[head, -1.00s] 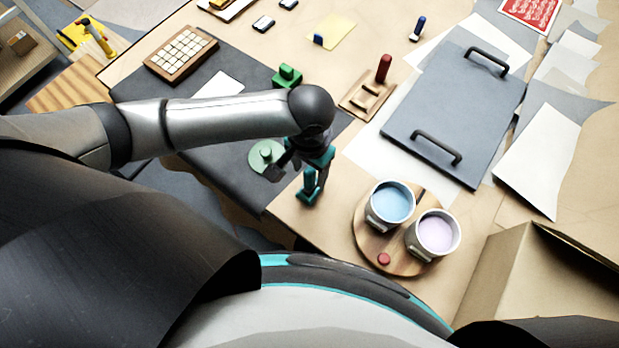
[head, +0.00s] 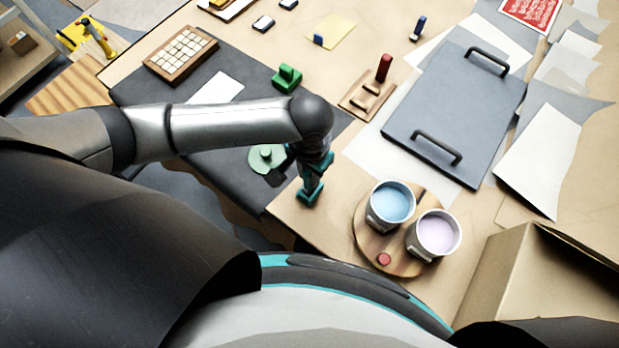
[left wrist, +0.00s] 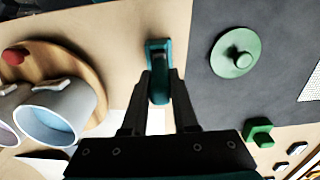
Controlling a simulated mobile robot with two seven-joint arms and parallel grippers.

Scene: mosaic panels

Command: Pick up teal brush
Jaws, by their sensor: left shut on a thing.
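The teal brush (head: 311,190) stands near the table's front edge, beside the dark mat. My left gripper (head: 307,172) comes down on it from above in the head view, and my arm hides part of it. In the left wrist view the brush (left wrist: 156,50) lies between the two fingers of my left gripper (left wrist: 160,88), which are shut on its handle. I cannot tell whether the brush touches the table. My right gripper is not in view.
A round wooden board (head: 405,259) with a blue paint cup (head: 390,205) and a lilac paint cup (head: 434,234) is just right of the brush. A green round lid (head: 266,159) lies on the dark mat (head: 150,100) to the left. A grey board with handles (head: 455,105) lies farther back.

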